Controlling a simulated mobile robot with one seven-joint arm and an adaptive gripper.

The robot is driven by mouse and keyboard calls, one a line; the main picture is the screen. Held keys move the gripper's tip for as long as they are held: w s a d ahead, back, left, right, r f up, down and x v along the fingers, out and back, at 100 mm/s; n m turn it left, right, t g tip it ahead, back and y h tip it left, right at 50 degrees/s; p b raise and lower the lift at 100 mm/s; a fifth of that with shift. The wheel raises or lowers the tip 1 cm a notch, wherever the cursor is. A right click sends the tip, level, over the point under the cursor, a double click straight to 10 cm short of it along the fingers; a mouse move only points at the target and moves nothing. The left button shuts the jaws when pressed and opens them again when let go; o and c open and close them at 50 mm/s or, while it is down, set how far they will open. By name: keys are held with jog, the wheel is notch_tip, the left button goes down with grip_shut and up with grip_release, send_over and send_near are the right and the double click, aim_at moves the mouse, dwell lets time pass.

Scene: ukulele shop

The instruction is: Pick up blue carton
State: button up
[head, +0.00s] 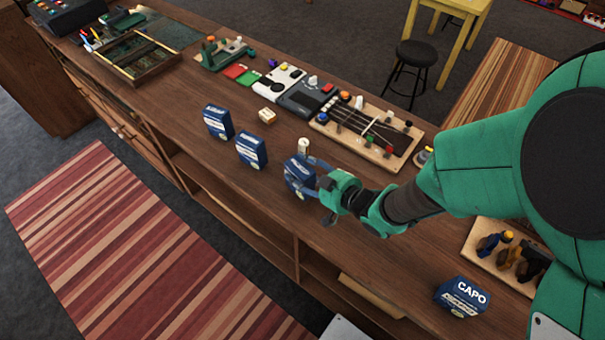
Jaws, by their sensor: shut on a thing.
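Several blue cartons stand on the wooden counter in the head view. One blue carton (297,174) is between the fingers of my gripper (304,178), which is shut on it. The fingers and hand cover part of its right side. I cannot tell whether its base touches the counter. Two similar blue cartons stand to its left, a near one (251,150) and a farther one (218,122). Another blue carton (461,296), marked CAPO, stands at the lower right, apart from my gripper.
A small white item (303,146) stands just behind the held carton. A board with strings and knobs (370,136) and a small tan box (267,116) lie behind. A wooden board with small figures (508,258) is at right. The counter's front edge is close.

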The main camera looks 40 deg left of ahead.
jog(key=shift+r, duration=0.85)
jog(key=s+d+r+p, duration=0.1)
jog(key=s+d, duration=0.8)
jog(key=d, duration=0.4)
jog(key=shift+s, duration=0.2)
jog(key=w+d+r+m+t+h+p, duration=0.1)
jog(key=w+d+r+m+t+h, duration=0.1)
jog(key=w+d+m+t, duration=0.45)
jog(key=w+d+r+m+t+h+p, duration=0.15)
jog(key=w+d, duration=0.25)
jog(key=w, duration=0.6)
jog(key=w+d+r+m+t+h, duration=0.1)
jog(key=w+d+m+h, duration=0.2)
jog(key=d, duration=0.6)
jog(key=w+d+m+t+h, duration=0.2)
jog(key=d+m+h, duration=0.3)
jog(key=d, duration=0.5)
jog(key=shift+w+d+r+h+p, duration=0.25)
jog(key=shift+w+r+h+p, duration=0.15)
jog(key=shift+h, duration=0.55)
